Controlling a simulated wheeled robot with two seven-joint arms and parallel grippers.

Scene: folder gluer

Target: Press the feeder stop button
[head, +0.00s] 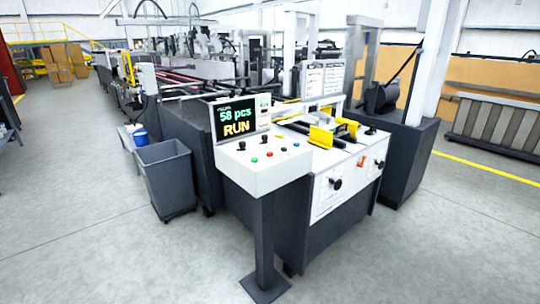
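The control console (262,180) is a white sloped panel on a dark post at the front of the folder gluer. No label is readable, so I cannot tell from lettering which one is the feeder stop button. The screen (238,118) above the console reads "58 pcs" and "RUN". Neither of my grippers is in view.
A grey bin (168,178) stands left of the console. The feeder's white front panel (338,187), with black knobs and an orange switch (361,161), is to the right. The console post's base plate (264,287) sits on the floor. The floor in front is clear.

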